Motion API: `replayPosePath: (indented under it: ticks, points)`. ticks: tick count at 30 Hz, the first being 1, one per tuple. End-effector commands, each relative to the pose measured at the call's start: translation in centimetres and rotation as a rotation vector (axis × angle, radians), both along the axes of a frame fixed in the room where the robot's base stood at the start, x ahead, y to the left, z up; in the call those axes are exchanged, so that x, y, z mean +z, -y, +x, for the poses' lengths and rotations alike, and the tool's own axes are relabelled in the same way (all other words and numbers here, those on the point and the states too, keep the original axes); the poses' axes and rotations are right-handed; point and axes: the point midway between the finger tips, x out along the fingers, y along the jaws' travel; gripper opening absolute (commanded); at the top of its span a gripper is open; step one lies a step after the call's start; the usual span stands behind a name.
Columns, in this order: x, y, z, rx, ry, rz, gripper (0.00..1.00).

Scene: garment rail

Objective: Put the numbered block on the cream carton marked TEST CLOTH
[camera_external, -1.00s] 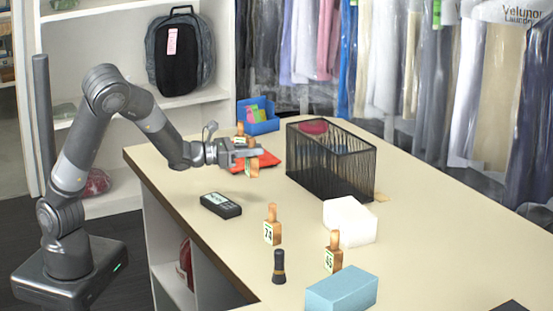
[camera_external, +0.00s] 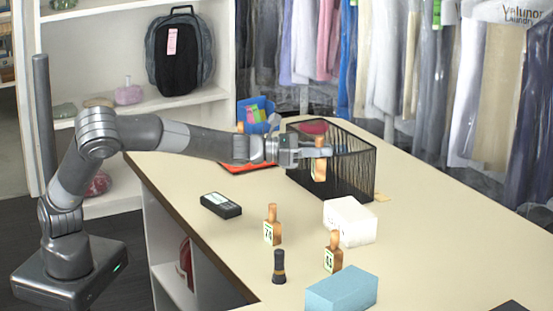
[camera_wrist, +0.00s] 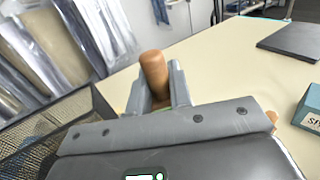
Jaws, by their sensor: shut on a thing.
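My gripper (camera_external: 318,153) is shut on an orange-brown numbered block (camera_external: 319,172) with a knob-like top, held upright in the air in front of the black mesh basket. Its number cannot be read. In the wrist view the block's brown top (camera_wrist: 153,68) stands between the fingers of my gripper (camera_wrist: 158,88). The cream carton (camera_external: 350,221) sits on the counter, nearer the camera and to the right of the held block; no marking on it is legible. Nothing is on its top.
The mesh basket (camera_external: 310,175) stands close to my gripper. Two similar tagged blocks (camera_external: 272,226) (camera_external: 333,252), a black flashlight (camera_external: 279,267), a black handheld device (camera_external: 221,205) and a blue box (camera_external: 342,291) stand on the counter. The right side of the counter is mostly clear.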

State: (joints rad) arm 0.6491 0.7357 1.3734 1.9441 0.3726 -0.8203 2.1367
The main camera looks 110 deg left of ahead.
Motion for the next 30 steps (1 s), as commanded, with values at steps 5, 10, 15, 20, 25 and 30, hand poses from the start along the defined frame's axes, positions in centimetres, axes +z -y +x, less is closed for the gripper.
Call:
replayPosePath:
  ticks: [5, 10, 15, 20, 25, 30]
  points:
    - [1.0, 4.8, 4.1, -0.050, 0.004, 0.001, 0.00]
    - [1.2, 6.3, 5.5, -0.065, 0.005, -0.002, 0.00]
    - [-0.1, 4.2, 6.0, -0.063, 0.003, -0.001, 0.00]
    - [-2.0, 1.3, 6.6, -0.063, 0.004, -0.001, 0.00]
    - [-3.9, -2.0, 7.2, -0.063, 0.004, -0.001, 0.00]
    - [-5.3, -4.1, 7.7, -0.066, 0.005, -0.002, 0.00]
